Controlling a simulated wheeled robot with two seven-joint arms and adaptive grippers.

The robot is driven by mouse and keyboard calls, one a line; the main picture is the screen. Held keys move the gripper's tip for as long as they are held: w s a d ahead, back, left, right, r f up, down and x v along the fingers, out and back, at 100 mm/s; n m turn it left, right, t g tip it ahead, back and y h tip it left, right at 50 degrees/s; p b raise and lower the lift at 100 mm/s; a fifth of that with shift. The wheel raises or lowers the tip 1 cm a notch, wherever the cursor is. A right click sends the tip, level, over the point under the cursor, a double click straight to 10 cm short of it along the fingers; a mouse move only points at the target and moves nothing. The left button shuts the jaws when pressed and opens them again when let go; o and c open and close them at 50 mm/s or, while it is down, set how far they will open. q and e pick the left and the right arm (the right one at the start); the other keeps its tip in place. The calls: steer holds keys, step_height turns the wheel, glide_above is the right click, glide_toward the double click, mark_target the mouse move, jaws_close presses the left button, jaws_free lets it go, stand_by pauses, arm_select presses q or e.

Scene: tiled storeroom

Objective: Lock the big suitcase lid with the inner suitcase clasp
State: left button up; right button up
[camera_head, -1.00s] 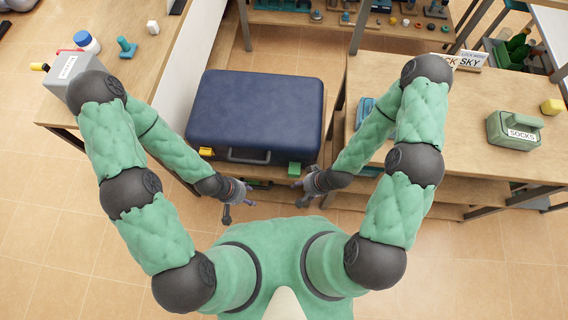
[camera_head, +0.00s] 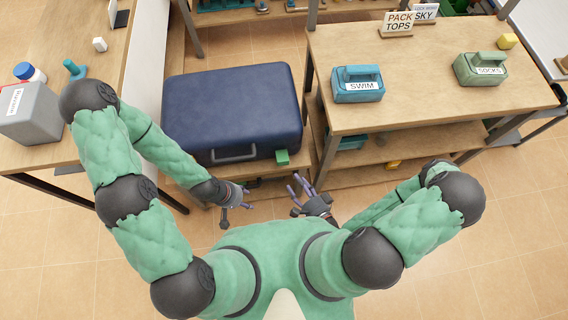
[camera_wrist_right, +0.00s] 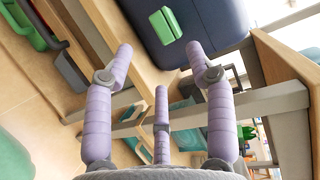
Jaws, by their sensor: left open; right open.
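The dark blue big suitcase (camera_head: 233,105) lies flat with its lid down, its handle (camera_head: 235,154) facing me. A green clasp (camera_head: 282,157) is on its near side, right of the handle. The right wrist view shows this green clasp (camera_wrist_right: 165,25) beyond the fingertips, apart from them. My right gripper (camera_head: 301,186) is open and empty, just in front of and below the green clasp; its spread fingers (camera_wrist_right: 160,62) show in the wrist view. My left gripper (camera_head: 237,207) is open and empty in front of the handle. No yellow clasp shows now; my left arm covers that corner.
The suitcase stands on a low wooden bench between a left table and a right wooden table (camera_head: 430,100). The right table holds a blue SWIM box (camera_head: 358,95), a green SOCKS box (camera_head: 480,75) and signs. A grey container (camera_head: 32,115) stands at left.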

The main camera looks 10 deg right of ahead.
mark_target(283, 164)
steer(key=shift+b+x, duration=0.65)
steer(key=shift+x, duration=4.6)
steer(key=shift+f, duration=0.1)
steer(key=shift+s, duration=0.15)
steer(key=c, duration=1)
